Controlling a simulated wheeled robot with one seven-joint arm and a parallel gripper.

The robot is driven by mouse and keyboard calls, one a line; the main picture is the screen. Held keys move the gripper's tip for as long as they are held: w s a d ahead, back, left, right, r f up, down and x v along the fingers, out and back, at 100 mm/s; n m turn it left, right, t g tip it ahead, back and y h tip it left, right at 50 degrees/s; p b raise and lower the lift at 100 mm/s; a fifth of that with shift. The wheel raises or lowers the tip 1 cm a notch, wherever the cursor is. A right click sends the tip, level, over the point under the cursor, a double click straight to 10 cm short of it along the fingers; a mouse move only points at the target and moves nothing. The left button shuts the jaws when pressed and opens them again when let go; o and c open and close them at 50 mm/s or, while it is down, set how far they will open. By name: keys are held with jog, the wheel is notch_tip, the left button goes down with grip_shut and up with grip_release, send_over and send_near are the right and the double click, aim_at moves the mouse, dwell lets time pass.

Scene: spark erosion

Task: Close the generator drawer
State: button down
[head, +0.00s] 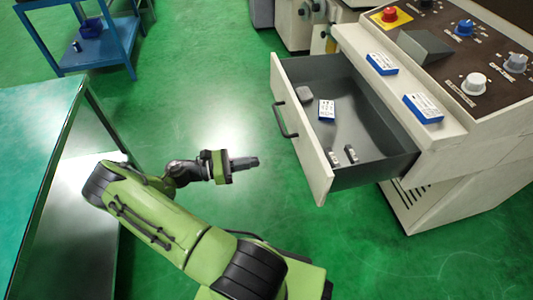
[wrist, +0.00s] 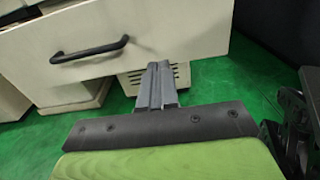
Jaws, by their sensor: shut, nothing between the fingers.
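The generator drawer (head: 362,128) is pulled out of the beige generator cabinet (head: 452,190). Its pale front panel (head: 308,150) faces my arm and carries a dark bar handle (head: 284,118). In the wrist view the drawer front (wrist: 185,30) and its handle (wrist: 90,50) fill the upper part. My gripper (head: 256,162) is shut and empty, pointing at the drawer front with a gap between them in the head view. In the wrist view the closed fingers (wrist: 158,72) point toward the lower edge of the front, right of the handle.
Two similar boxes (head: 423,108) (head: 382,63) lie on the cabinet ledge. A teal-topped table (head: 35,130) stands at left; a blue cart (head: 92,45) is behind. Green floor lies between.

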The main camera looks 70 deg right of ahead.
jog(key=b, duration=0.3)
send_near(305, 152)
jog(key=x, duration=0.7)
jog(key=shift+w+d+f, duration=0.1)
jog(key=shift+f, duration=0.05)
